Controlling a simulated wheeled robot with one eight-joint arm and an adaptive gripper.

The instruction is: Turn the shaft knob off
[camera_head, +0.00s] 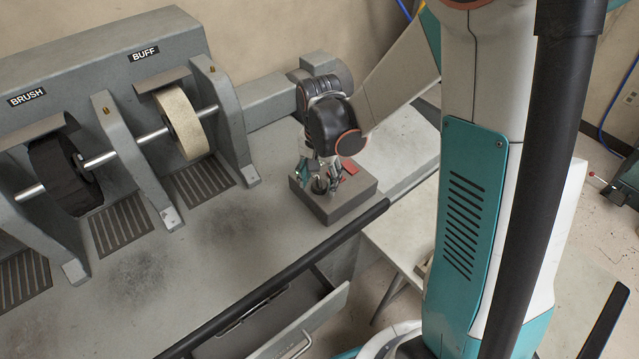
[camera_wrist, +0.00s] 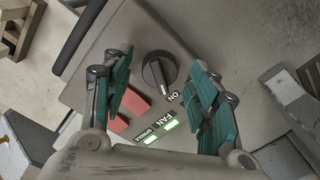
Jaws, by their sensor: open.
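The grey control box (camera_head: 345,208) sits at the right end of the machine bench, below my gripper (camera_head: 322,175). In the wrist view, a round black knob (camera_wrist: 160,70) stands on the box's top face, with its pale pointer line aimed toward the ON label (camera_wrist: 175,97). A FAN label and a smaller, hard-to-read label (camera_wrist: 146,135) lie nearby, with lit green patches beside them. My gripper (camera_wrist: 165,85) is open, its teal fingers on either side of the knob and apart from it. Whether the knob is the shaft's cannot be read for certain.
Red pieces (camera_wrist: 130,103) lie on the box beside the left finger. The brush wheel (camera_head: 65,175) and buff wheel (camera_head: 182,122) sit on a shaft to the left. A dark rail (camera_head: 285,275) runs along the bench front, above an open drawer (camera_head: 290,335).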

